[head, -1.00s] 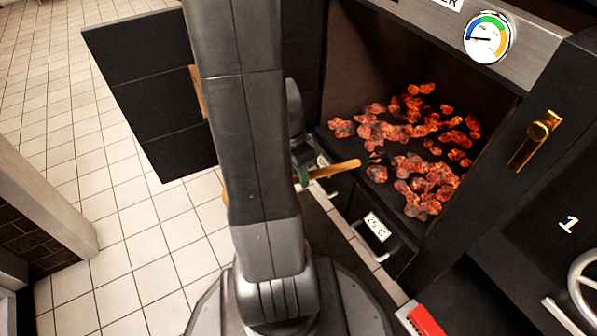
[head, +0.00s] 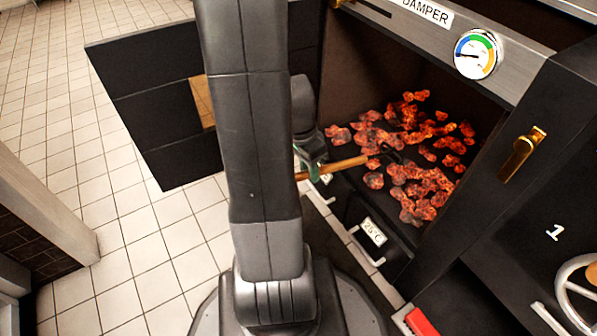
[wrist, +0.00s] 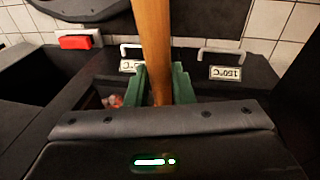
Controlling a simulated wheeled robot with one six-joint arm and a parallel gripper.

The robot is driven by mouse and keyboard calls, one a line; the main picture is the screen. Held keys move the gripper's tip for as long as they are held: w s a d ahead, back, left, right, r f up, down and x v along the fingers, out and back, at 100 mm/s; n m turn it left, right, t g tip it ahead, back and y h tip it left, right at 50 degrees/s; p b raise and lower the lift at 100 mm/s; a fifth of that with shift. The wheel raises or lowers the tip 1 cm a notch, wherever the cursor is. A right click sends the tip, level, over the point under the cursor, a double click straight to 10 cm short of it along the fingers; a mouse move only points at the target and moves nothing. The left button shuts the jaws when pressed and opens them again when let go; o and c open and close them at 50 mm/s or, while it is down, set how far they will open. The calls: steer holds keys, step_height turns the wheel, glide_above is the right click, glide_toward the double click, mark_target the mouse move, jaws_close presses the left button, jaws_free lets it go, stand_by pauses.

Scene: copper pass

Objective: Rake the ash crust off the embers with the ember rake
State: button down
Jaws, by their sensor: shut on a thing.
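My gripper (head: 313,168) is shut on the wooden handle of the ember rake (head: 345,166), just outside the open firebox mouth. In the wrist view the green fingers of my gripper (wrist: 160,88) hold the handle (wrist: 152,35) between them. The handle points into the firebox. The rake's dark head is hard to make out among the embers. The embers (head: 425,185) glow orange with dark grey patches and lie scattered over the firebox floor. A separate ash crust cannot be told apart clearly. My arm hides part of the scene to the left.
The firebox's black door (head: 150,105) stands open at the left. A gauge (head: 477,53) and brass handle (head: 522,154) are at the right. Drawers with temperature labels (head: 373,231) sit below the mouth. Tiled floor (head: 125,265) is clear at the left.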

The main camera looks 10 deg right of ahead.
mark_target(345, 161)
steer(key=w+d, duration=0.1)
steer(key=d, duration=0.2)
steer(key=w+d, duration=0.2)
steer(key=d, duration=0.2)
steer(key=w+d+p, duration=0.1)
steer(key=d, duration=0.2)
steer(key=shift+w+d, duration=0.2)
steer(key=shift+d, duration=0.15)
steer(key=shift+w+a+b+x, duration=0.1)
steer(key=shift+b+x, duration=0.5)
steer(key=shift+x, duration=0.15)
steer(key=shift+w+a+b+x, duration=0.1)
steer(key=shift+a+b+x, duration=0.05)
steer(key=shift+b+x, duration=0.5)
steer(key=shift+f, duration=0.15)
steer(key=s+a+b, duration=0.1)
steer(key=s+a, duration=0.2)
steer(key=a, duration=0.4)
steer(key=s+a+b, duration=0.1)
steer(key=s+a, duration=0.1)
steer(key=a, duration=0.4)
steer(key=shift+s+a, duration=0.35)
steer(key=shift+a, duration=0.05)
stand_by(0.9)
steer(key=shift+f, duration=0.1)
